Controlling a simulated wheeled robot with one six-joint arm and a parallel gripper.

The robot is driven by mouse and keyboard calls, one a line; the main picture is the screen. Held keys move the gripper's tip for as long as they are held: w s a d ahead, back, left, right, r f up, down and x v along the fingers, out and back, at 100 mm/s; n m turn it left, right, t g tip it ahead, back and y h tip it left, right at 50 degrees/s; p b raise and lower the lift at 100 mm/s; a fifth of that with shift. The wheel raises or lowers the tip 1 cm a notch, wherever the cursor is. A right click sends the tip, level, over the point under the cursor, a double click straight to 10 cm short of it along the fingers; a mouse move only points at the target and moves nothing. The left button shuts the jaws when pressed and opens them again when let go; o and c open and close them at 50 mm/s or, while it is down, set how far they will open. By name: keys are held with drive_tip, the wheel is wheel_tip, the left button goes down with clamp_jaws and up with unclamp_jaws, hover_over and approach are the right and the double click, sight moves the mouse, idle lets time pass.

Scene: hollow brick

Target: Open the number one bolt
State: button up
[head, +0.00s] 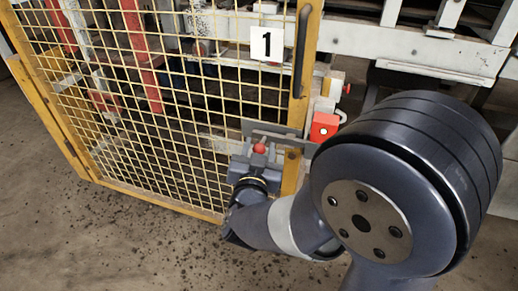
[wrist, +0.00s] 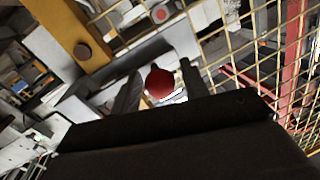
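The bolt is on the right edge of the yellow mesh gate (head: 300,110), below the number 1 sign (head: 267,43). Its grey plate and bar (head: 275,133) run towards a red block (head: 323,127). The bolt's round red knob (head: 259,148) also shows in the wrist view (wrist: 159,83). My gripper (head: 256,166) is at the knob, in front of the gate. In the wrist view my gripper (wrist: 161,76) has its fingers apart, one on each side of the knob, with a gap visible at the right finger. Contact at the left finger cannot be told.
A black vertical handle (head: 301,50) stands on the gate frame above the bolt. White and red machinery (head: 405,50) lies behind and to the right of the gate. My arm hides the lower right. The speckled floor (head: 110,235) at the lower left is clear.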

clamp_jaws()
drive_tip(key=shift+a, duration=0.1)
drive_tip(key=a, duration=0.1)
drive_tip(key=w+a, duration=0.1)
drive_tip(key=a, duration=0.1)
drive_tip(key=shift+w+a, duration=0.15)
drive_tip(key=shift+a, duration=0.1)
drive_tip(key=shift+o, duration=0.8)
unclamp_jaws()
drive_tip(key=shift+p, duration=0.3)
drive_tip(key=s+a+p, duration=0.1)
drive_tip(key=s+p, duration=0.1)
drive_tip(key=s, duration=0.8)
drive_tip(key=shift+s+a, duration=0.35)
